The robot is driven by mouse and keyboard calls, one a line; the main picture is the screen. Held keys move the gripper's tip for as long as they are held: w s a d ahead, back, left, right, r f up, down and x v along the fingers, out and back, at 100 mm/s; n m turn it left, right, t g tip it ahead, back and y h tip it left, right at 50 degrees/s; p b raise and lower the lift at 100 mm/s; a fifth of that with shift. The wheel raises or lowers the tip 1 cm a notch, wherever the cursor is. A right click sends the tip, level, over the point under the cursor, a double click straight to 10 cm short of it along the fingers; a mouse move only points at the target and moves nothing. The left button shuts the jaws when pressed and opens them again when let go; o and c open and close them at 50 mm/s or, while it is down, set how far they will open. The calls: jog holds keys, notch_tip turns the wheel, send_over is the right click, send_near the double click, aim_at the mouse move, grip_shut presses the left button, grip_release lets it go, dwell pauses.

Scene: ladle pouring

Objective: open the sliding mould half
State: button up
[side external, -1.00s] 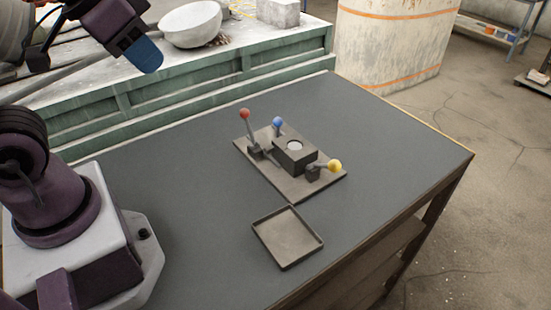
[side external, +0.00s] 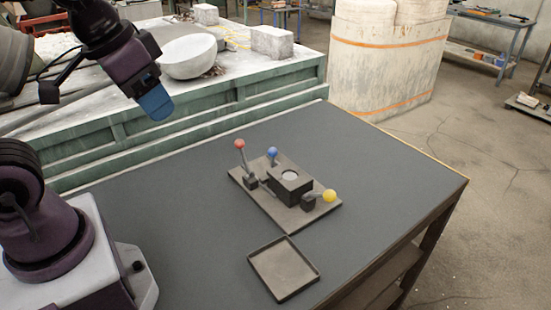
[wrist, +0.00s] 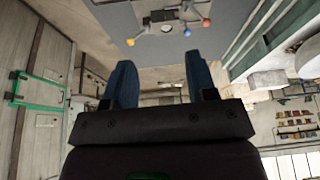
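The mould (side external: 291,189) is a dark block with a pale round spot on top, fixed on a dark base plate (side external: 308,219) on the table. It also shows small in the wrist view, near the top. Three levers stand around it, with a red knob (side external: 239,144), a blue knob (side external: 272,153) and a yellow knob (side external: 329,196). Whether the block's halves are parted is too small to tell. My gripper (side external: 159,112) is high up, left of and well away from the mould. In the wrist view its blue fingers (wrist: 160,64) are apart with nothing between them.
A shallow dark tray (side external: 261,284) lies on the table in front of the base plate. Behind the table, a green-sided bench (side external: 215,108) holds a pale bowl (side external: 188,57) and grey blocks (side external: 272,42). The grey table top (side external: 150,195) is clear left of the mould.

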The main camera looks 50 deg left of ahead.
jog(key=w+a+f+n+g, duration=0.1)
jog(key=w+a+f+g, duration=0.15)
jog(key=w, duration=0.35)
jog(key=w+a+f+g, duration=0.1)
jog(key=w+a+f, duration=0.15)
jog(key=w, duration=0.45)
jog(key=h, duration=0.2)
send_near(272, 151)
jog(key=shift+n, duration=0.3)
jog(key=f, duration=0.3)
jog(key=w+f, duration=0.1)
jog(key=f, duration=0.3)
jog(key=d+f, duration=0.1)
jog(key=f, duration=0.2)
jog(key=shift+w+f, duration=0.15)
jog(key=shift+f, duration=0.25)
grip_shut()
jog(key=shift+a, duration=0.15)
